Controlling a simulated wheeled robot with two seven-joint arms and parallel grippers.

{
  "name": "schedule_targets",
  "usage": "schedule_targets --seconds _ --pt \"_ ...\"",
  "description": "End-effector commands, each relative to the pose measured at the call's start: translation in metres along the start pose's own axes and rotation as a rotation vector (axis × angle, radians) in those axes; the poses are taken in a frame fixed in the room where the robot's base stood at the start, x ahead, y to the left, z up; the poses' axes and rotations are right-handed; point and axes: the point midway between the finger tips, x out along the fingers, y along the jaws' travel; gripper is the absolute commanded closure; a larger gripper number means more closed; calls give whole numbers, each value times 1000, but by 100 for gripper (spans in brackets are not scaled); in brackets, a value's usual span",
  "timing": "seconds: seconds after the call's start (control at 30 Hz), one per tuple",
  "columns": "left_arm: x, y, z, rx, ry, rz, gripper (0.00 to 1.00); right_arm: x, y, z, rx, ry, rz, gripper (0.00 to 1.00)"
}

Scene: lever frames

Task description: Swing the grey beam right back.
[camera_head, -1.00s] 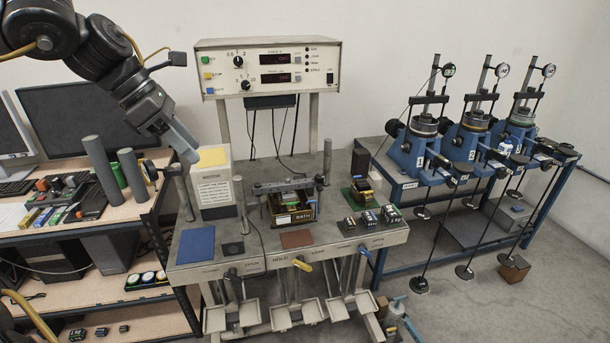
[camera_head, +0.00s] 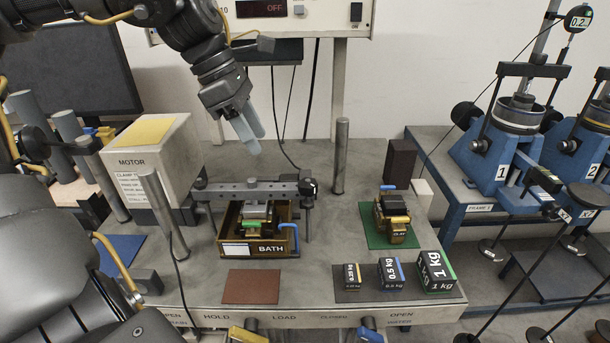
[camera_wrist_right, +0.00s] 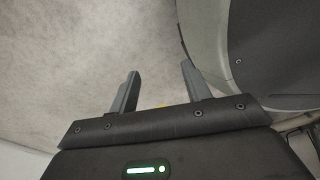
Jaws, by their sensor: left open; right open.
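The grey beam (camera_head: 245,190) is a flat metal bar with holes. It lies across the top of the box marked BATH (camera_head: 232,245), with its left end by the motor housing and its right end at a dark clamp-like fitting (camera_head: 307,188). A block with a green part sits in the box below the beam. My left gripper (camera_head: 248,136) is above and behind the beam, apart from it. Its fingers point down and look empty. My right gripper (camera_wrist_right: 160,72) shows in the right wrist view with fingers apart and nothing between them, over pale floor.
The motor housing (camera_head: 150,165) and a metal post (camera_head: 163,212) stand left of the beam. Another post (camera_head: 340,157) stands to the right. Weights (camera_head: 434,272) and a green mat (camera_head: 375,238) are at the right of the bench. Blue frames (camera_head: 495,155) stand beyond.

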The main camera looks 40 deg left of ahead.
Motion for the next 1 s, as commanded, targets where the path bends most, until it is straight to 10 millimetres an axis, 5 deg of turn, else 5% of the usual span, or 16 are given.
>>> schedule_targets --seconds 0.17,0.4,0.73,1.0 --pt "2 -1 -1 3 -2 1 55 -2 -6 28 -1 -40 -7 52" --pt "39 7 3 -2 7 -12 55 -6 -13 60 -4 -83 -16 52" --pt "96 8 4 -4 6 -10 55 -4 -6 12 -2 -16 -8 52" --pt "113 8 4 -2 4 -7 55 -7 -10 32 -1 -45 -13 52"
